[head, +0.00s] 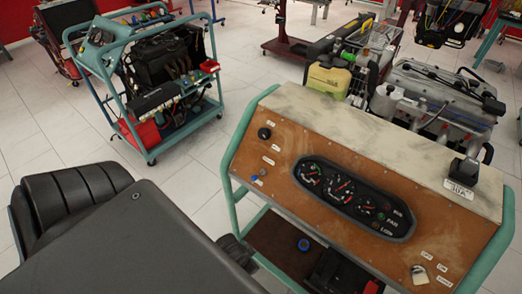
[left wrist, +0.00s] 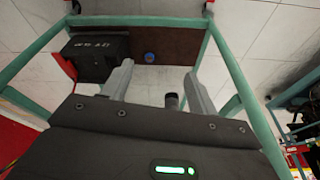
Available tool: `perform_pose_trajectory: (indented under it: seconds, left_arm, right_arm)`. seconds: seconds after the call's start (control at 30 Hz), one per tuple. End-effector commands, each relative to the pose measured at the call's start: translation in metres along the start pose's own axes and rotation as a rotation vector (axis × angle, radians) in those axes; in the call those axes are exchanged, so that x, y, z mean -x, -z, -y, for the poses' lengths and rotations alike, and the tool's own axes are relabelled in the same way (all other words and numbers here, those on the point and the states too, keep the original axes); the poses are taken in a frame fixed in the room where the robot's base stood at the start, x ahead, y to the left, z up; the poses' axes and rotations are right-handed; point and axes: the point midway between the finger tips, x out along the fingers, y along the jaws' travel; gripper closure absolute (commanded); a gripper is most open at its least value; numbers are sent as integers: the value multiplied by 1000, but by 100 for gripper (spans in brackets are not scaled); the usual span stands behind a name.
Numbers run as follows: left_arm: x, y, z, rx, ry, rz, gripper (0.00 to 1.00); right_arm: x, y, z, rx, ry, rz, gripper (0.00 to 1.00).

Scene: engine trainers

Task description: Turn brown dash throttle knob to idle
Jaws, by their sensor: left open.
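The brown dash panel (head: 290,195) faces me on a teal-framed stand in the head view. A round black knob (head: 264,133) is at its upper left, with a small blue knob (head: 258,180) below it. Which one is the throttle knob cannot be told, as the labels are too small to read. My left gripper (left wrist: 157,88) is open in the left wrist view, above the stand's lower shelf. A short dark cylinder (left wrist: 172,101) shows beside its right finger; I cannot tell whether it touches. The left fingertips are not clear in the head view. My right gripper is not in view.
The panel also carries a gauge cluster (head: 352,197) and a key switch (head: 421,274). The lower shelf (left wrist: 187,48) holds a black box (left wrist: 95,56) and a blue cap (left wrist: 150,57). Teal posts (left wrist: 235,75) flank the gripper. Another engine stand (head: 160,80) is at back left; clear floor (head: 190,180) lies between.

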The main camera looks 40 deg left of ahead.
Motion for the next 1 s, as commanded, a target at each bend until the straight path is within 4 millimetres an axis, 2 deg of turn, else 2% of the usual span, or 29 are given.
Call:
perform_pose_trajectory:
  seconds: [0.03,0.13,0.17,0.2,0.3,0.37,0.5,0.63,0.7,0.77,0.9,1.0]
  left_arm:
    - [20,10,3,-9,5,-22,41]
    - [60,38,12,-63,26,-90,41]
    - [73,52,16,-99,39,-129,41]
    - [90,74,22,-164,61,-193,41]
    - [118,123,33,-326,116,-335,41]
    - [132,148,38,-425,148,-411,41]
    - [171,207,45,-715,232,-589,41]
    - [216,250,56,-1075,330,-717,41]
    - [238,262,68,-1286,382,-734,41]
    - [253,265,84,-1452,422,-710,41]
    - [282,257,132,-1718,483,-568,41]
    - [297,247,164,-1813,506,-455,41]
  right_arm:
    - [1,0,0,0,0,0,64]
    - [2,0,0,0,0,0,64]
    - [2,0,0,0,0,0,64]
    - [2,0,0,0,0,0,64]
    - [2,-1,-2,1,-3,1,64]
    - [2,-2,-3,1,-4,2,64]
    - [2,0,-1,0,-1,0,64]
    - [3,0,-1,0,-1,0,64]
    - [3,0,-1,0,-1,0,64]
    - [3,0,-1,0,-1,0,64]
    - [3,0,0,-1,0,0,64]
    - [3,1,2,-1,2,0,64]
